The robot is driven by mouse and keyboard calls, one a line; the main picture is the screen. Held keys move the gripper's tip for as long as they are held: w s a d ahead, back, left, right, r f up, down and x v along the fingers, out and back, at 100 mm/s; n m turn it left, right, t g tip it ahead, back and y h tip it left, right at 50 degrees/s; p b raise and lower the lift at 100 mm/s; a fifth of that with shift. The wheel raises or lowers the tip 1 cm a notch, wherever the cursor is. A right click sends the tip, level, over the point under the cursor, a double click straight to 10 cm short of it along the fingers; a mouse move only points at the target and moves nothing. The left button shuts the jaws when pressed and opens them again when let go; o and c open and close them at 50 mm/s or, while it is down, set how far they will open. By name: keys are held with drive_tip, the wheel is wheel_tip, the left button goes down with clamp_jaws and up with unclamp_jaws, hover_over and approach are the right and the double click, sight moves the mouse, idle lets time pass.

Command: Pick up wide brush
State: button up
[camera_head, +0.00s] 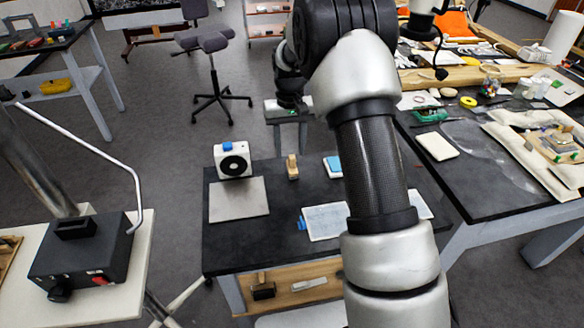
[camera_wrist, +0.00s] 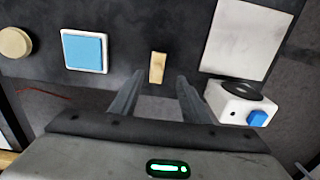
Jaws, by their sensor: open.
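A small, light wooden piece, which looks like the wide brush (camera_head: 292,167), is near the far edge of the dark table. In the wrist view it shows as a pale, narrow block (camera_wrist: 157,67), between and just beyond my fingertips. My gripper (camera_wrist: 160,76) is open, with its two grey fingers apart and nothing between them that I can see held. The brush looks untouched. How high the gripper is above the table is hard to tell. In the head view my arm hides part of the scene, and the fingers are not clear there.
Close to the brush are a white box with a dark round face (camera_head: 232,162), a grey plate (camera_head: 239,200) and a blue-and-white square (camera_wrist: 85,51). A tan round thing (camera_wrist: 15,42) lies farther left in the wrist view. White sheets (camera_head: 325,221) lie nearer the table's front.

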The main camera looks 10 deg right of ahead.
sight(292, 156)
drive_tip(key=f, duration=0.5)
drive_tip(key=shift+d+f, duration=0.15)
drive_tip(key=shift+d, duration=0.15)
clamp_jaws()
wheel_tip(292, 156, up, 10)
drive_tip(key=shift+r, duration=0.1)
drive_tip(key=c, duration=0.7)
unclamp_jaws()
drive_tip(key=c, duration=0.3)
